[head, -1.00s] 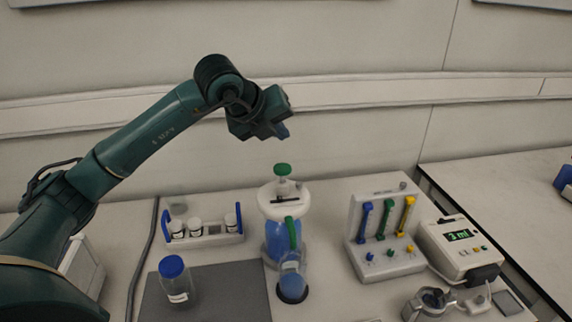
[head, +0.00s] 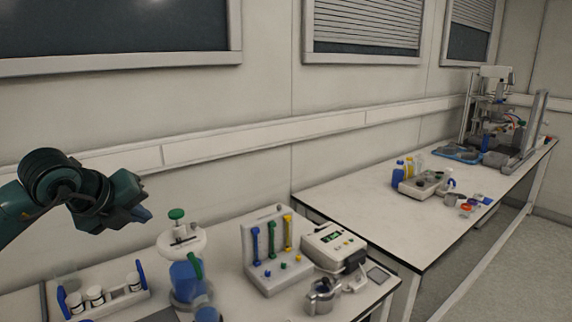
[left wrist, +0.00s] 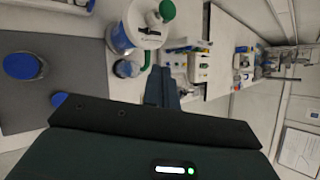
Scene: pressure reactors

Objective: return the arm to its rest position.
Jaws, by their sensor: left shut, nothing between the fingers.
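My left gripper (head: 146,214) is in the air at the left of the head view, above the bench and just left of the reactor's green cap. Its fingers are together with nothing between them. In the left wrist view its closed fingers (left wrist: 161,88) point over the bench. The reactor vessel (head: 188,278), with blue contents, a white lid and a green cap, stands below and to the right of the gripper. It also shows in the left wrist view (left wrist: 122,38). My right gripper is in neither view.
A rack with white-capped vials (head: 108,300) stands at lower left. A panel with blue, green and yellow tubes (head: 263,262) and a digital meter (head: 333,240) stand right of the reactor. A second bench (head: 360,205) holds bottles and further apparatus. A blue-capped jar (left wrist: 24,66) shows in the wrist view.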

